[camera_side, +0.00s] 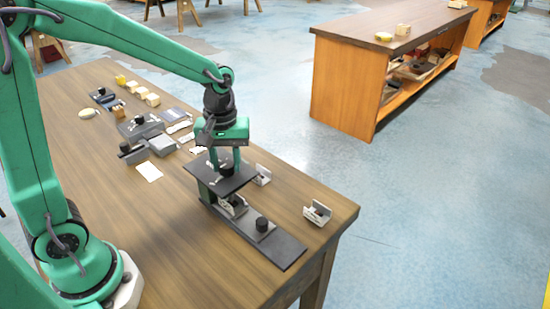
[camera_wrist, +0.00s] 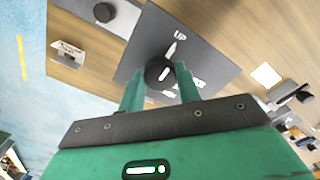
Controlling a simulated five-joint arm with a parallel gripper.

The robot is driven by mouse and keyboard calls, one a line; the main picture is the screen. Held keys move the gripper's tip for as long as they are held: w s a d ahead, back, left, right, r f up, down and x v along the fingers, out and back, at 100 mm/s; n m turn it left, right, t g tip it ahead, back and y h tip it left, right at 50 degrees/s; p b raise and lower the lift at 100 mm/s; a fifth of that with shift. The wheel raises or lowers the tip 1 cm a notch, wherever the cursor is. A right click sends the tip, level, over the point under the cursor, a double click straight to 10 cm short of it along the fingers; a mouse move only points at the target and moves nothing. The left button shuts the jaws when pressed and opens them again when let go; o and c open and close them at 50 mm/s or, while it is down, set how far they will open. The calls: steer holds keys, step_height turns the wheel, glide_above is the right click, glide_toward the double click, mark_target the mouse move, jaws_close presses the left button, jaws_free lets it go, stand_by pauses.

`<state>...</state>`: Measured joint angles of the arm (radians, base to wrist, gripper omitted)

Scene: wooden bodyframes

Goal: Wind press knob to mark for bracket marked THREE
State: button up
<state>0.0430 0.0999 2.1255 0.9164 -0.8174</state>
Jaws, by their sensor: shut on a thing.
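The press (camera_side: 223,178) stands near the table's front corner, with a dark top plate (camera_wrist: 140,50). A black round knob (camera_wrist: 155,66) with a white line sits on that plate. My gripper (camera_wrist: 160,78) points down with its fingers on either side of the knob, shut on it; it also shows in the side view (camera_side: 226,164). A white mark (camera_wrist: 172,48) beside the lettering UP (camera_wrist: 180,36) lies close to the knob. More white lettering is partly hidden by a finger. A pale bracket (camera_side: 232,206) sits under the plate. I cannot read THREE on any bracket.
Two more pale brackets stand on the table, one behind the press (camera_side: 262,175) and one near the right edge (camera_side: 317,213). A second black knob (camera_side: 262,224) is on the press's long base (camera_side: 284,251). Several blocks and dark fixtures crowd the table's far left.

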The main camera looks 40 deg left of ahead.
mark_target(226, 164)
steer(key=m, duration=0.6)
steer(key=shift+r, duration=0.1)
steer(key=m, duration=0.7)
stand_by(0.5)
steer(key=o, duration=1)
steer(key=shift+c, duration=0.2)
steer(key=shift+r, duration=3.9)
